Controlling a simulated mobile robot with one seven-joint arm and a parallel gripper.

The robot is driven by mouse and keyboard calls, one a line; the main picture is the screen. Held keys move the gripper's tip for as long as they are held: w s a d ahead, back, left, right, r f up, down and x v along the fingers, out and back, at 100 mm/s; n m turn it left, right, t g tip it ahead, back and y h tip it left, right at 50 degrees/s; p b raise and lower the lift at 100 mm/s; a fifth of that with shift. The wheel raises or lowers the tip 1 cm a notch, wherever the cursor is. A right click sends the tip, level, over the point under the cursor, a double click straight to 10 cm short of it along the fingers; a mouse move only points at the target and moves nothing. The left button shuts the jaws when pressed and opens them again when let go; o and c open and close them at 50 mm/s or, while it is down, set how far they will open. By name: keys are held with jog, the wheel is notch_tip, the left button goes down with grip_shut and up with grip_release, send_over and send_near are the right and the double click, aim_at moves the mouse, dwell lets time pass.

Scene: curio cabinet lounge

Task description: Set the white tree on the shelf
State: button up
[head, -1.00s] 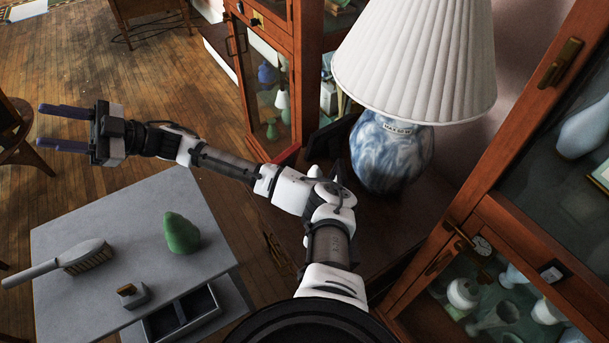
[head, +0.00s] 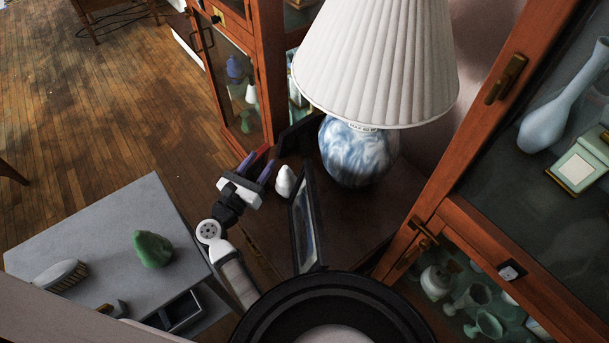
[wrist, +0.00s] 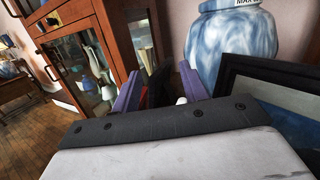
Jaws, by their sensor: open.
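In the wrist view my gripper (wrist: 158,78) shows both fingers apart, and a bit of white (wrist: 181,101) shows low beside the right finger, mostly hidden. Glass cabinets with shelves stand behind (head: 235,75) and at the right (head: 450,215); I cannot tell which shelf is meant.
A blue-white lamp (head: 355,155) with a wide pleated shade stands close by. The black picture frame (head: 305,220) leans right of my gripper. A grey table (head: 90,225) at the left holds a green tree-like figure (head: 153,249) and a brush (head: 60,275).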

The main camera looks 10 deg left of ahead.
jog(key=m+g+b, duration=0.1)
jog(key=b, duration=0.3)
send_near(284, 169)
jog(key=w, duration=0.3)
jog(key=p+x, duration=0.1)
jog(key=x, duration=0.3)
jog(key=p+x, duration=0.1)
jog(key=x, duration=0.2)
jog(key=shift+d+p, duration=0.3)
jog(key=shift+d, duration=0.1)
jog(key=shift+w+d+f, duration=0.1)
jog(key=shift+w, duration=0.3)
grip_shut()
